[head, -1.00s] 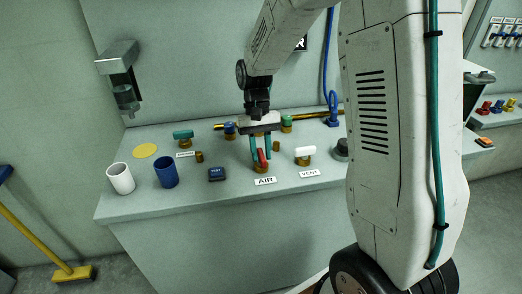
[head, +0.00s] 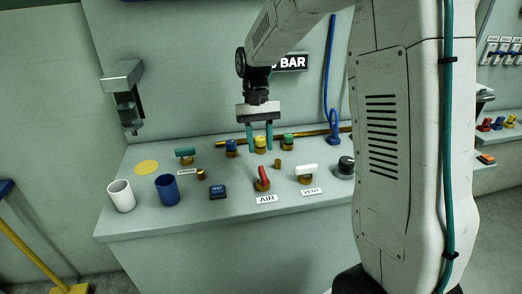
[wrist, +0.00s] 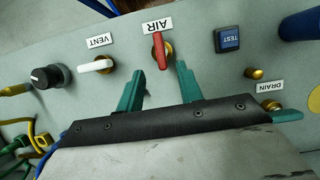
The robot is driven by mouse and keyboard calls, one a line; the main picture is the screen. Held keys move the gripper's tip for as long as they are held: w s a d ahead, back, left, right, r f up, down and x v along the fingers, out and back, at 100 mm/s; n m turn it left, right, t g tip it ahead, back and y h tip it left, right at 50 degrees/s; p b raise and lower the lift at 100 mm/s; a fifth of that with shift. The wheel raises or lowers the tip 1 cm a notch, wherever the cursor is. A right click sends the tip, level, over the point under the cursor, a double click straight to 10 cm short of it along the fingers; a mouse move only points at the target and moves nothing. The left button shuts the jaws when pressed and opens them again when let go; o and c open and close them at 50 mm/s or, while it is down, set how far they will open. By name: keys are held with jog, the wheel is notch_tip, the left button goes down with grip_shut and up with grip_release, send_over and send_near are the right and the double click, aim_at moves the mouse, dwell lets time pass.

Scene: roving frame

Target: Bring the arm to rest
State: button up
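My gripper (head: 260,138) hangs above the bench panel in the head view, its two teal fingers apart with nothing between them. In the wrist view the open fingers (wrist: 160,85) point toward the red AIR valve handle (wrist: 160,50). In the head view the red AIR handle (head: 263,176) stands on its brass base below and in front of the gripper, apart from the fingers. My arm reaches in from the upper right.
The bench (head: 225,212) carries a white cup (head: 120,197), a blue cup (head: 167,190), a TEST button (head: 218,191), the white VENT handle (head: 306,170), a black knob (head: 345,166) and several coloured valves at the back. A dispenser (head: 123,95) hangs at left.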

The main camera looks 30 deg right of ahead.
dwell(0.4)
jog(key=shift+s+f, duration=0.55)
jog(key=shift+s, duration=0.25)
jog(key=s+a+r+n+t, duration=0.1)
jog(key=s+r, duration=0.3)
jog(key=s, duration=0.8)
jog(key=s+a+r+n+t+h, duration=0.1)
jog(key=s+r+t, duration=0.3)
jog(key=s, duration=0.9)
jog(key=shift+a+r+n+t, duration=0.3)
jog(key=shift+a+r+n, duration=0.25)
jog(key=shift+r, duration=0.15)
jog(key=shift+d, duration=0.1)
